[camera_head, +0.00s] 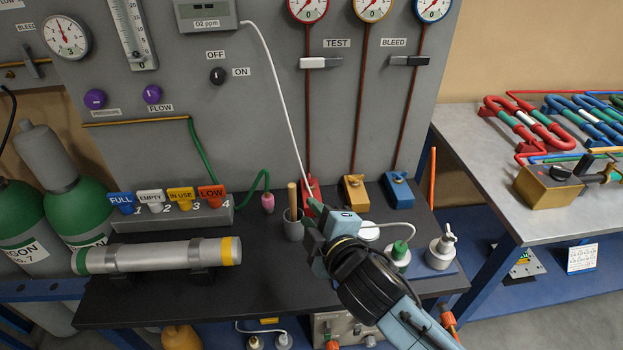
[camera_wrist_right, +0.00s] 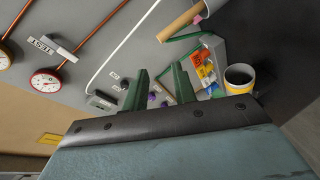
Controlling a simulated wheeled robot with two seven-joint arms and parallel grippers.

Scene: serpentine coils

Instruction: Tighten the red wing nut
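The red block with its red wing nut (camera_head: 309,184) sits at the back of the black bench, at the foot of the leftmost brown pipe. It is partly hidden by my right gripper (camera_head: 311,212), which is just in front of it in the head view. Whether they touch cannot be told. In the wrist view my right gripper (camera_wrist_right: 159,80) shows two green fingers standing apart with nothing held between them. The red wing nut does not show clearly there. My left gripper is in neither view.
A grey cup (camera_head: 293,229) with a wooden stick stands left of my right gripper. Yellow (camera_head: 356,194) and blue (camera_head: 398,192) blocks stand right of the red one. A silver tube (camera_head: 160,257) lies at the left.

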